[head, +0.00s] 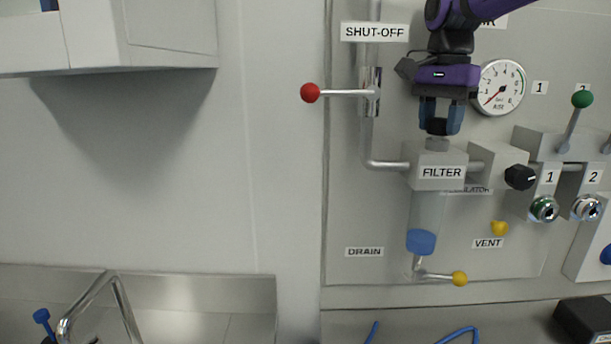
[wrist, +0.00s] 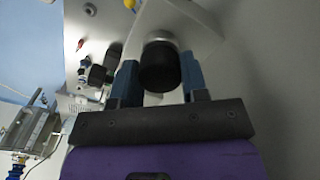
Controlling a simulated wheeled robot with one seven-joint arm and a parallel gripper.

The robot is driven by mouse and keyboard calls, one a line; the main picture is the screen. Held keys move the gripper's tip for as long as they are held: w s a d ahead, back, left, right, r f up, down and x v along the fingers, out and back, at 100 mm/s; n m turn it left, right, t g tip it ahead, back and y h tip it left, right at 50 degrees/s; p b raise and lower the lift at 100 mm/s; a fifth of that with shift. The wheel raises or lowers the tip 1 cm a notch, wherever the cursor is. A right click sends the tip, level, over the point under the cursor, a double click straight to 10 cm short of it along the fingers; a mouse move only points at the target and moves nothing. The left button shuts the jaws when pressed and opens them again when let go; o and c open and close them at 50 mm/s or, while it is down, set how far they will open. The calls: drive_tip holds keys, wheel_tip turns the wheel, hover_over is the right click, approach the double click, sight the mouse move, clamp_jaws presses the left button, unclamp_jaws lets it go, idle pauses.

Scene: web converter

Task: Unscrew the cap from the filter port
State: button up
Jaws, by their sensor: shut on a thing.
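The filter block (head: 436,170), a grey box labelled FILTER, sits on the panel with a clear bowl below it. A short grey port neck (head: 437,143) stands up from its top. My gripper (head: 440,126) points straight down over the port, with its blue fingers just above the neck. In the wrist view, the round black cap (wrist: 160,72) lies between the two fingers of my gripper (wrist: 160,80), and a grey ring shows beyond it. The fingers are shut on the cap. In the head view the fingers mostly hide the cap. I cannot tell whether the cap still touches the neck.
A pressure gauge (head: 499,87) is close to the right of my gripper. The red-knobbed shut-off lever (head: 334,93) sticks out to the left. A black regulator knob (head: 520,177) and a green-knobbed lever (head: 574,122) stand to the right. A yellow-knobbed drain lever (head: 441,276) is below.

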drive_tip(key=shift+r, duration=3.2)
